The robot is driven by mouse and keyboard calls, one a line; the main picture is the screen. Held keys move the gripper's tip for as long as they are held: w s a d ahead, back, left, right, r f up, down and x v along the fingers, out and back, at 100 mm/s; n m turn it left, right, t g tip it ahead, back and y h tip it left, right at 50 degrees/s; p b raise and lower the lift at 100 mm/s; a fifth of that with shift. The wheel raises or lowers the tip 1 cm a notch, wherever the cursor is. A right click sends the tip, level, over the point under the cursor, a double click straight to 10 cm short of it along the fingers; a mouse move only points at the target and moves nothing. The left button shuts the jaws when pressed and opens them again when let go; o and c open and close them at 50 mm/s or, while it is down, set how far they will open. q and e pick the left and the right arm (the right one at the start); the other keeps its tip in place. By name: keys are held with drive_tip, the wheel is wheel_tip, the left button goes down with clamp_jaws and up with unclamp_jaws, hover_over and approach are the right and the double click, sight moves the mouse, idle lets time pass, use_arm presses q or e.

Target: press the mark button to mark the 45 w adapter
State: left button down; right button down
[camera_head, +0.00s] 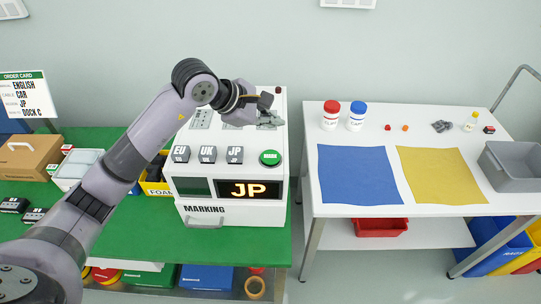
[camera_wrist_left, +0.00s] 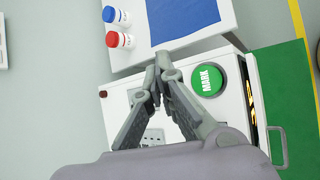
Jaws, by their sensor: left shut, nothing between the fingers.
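The green mark button (camera_head: 270,158) is on the top front right of the white marking machine (camera_head: 245,210). It also shows in the left wrist view (camera_wrist_left: 207,80), round and labelled MARK. The machine's display (camera_head: 248,189) reads JP, and keys labelled EU (camera_head: 181,154), UK (camera_head: 208,155) and JP (camera_head: 235,155) stand in a row left of the button. My left gripper (camera_head: 276,121) is shut and empty, above the machine, behind the button in the head view and apart from it. I cannot make out the 45 W adapter. My right gripper is not in view.
An order card (camera_head: 24,95) at left reads ENGLISH, CAR, JP, DOCK C. The green table (camera_head: 140,225) holds boxes and black adapters (camera_head: 14,205). A white table (camera_head: 310,180) at right holds blue and yellow mats, bottles and a grey bin (camera_head: 512,172).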

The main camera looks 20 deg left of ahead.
use_arm(q)
drive_tip(key=shift+f, duration=0.1)
drive_tip(key=b, duration=0.4)
hover_over(272, 159)
wheel_tip(272, 159, down, 8)
drive_tip(key=shift+a+r, duration=0.1)
drive_tip(key=shift+r, duration=0.05)
drive_tip(key=shift+w+f+b, duration=0.1)
drive_tip(key=shift+f+b, duration=0.4)
drive_tip(key=shift+b, duration=0.15)
idle(0.7)
drive_tip(key=shift+f+b, duration=0.4)
drive_tip(key=shift+b, duration=0.25)
drive_tip(key=shift+f+b, duration=0.55)
drive_tip(key=shift+b, duration=0.05)
idle(0.5)
drive_tip(key=shift+r, duration=0.15)
drive_tip(key=shift+r+p, duration=0.4)
drive_tip(key=shift+r, duration=0.4)
